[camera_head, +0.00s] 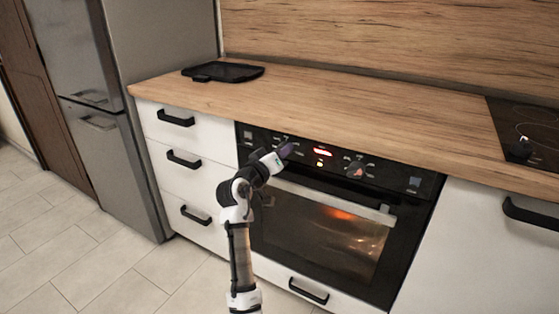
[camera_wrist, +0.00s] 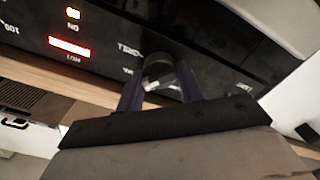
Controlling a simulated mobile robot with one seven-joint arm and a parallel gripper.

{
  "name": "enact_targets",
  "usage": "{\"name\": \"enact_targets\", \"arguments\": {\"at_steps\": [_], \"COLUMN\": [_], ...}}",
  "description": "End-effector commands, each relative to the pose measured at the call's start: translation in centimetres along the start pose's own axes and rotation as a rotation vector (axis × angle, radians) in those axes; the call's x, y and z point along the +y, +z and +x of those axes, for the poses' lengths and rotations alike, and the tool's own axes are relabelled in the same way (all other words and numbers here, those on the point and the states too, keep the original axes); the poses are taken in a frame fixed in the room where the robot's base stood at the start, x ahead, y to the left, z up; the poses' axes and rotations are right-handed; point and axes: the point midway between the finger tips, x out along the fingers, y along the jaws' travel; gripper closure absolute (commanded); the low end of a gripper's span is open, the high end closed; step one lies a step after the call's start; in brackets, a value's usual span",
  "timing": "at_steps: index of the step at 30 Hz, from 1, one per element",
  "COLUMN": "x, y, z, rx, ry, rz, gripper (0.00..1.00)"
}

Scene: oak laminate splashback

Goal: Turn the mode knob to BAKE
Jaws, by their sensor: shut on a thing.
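The black oven control panel (camera_head: 394,178) runs under the worktop edge. My gripper (camera_head: 286,149) is at the panel's left part and hides the knob there in the head view. In the wrist view, which shows the panel upside down, my gripper (camera_wrist: 160,88) has its purple fingers on either side of a round grey knob (camera_wrist: 158,70), shut on it. White labels around this knob are tilted and partly covered, so I cannot tell where its pointer stands. A second knob (camera_head: 356,168) sits further right on the panel, clear of my gripper.
A black tray (camera_head: 225,72) lies on the worktop; a hob (camera_head: 530,130) is at right.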

Motion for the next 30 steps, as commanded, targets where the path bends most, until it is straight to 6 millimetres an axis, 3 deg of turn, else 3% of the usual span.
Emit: {"name": "enact_targets", "arguments": {"at_steps": [9,24,25,30], "x": [-0.06,0.01,0.01,0.02], "y": [0.14,0.08,0.08,0.06], "z": [0.00,0.02,0.02,0.02], "rx": [-0.002,-0.002,-0.002,-0.002], "ry": [0.000,0.000,0.000,0.000], "rz": [0.102,0.117,0.117,0.116], "gripper": [0.86,0.86,0.59,0.41]}}
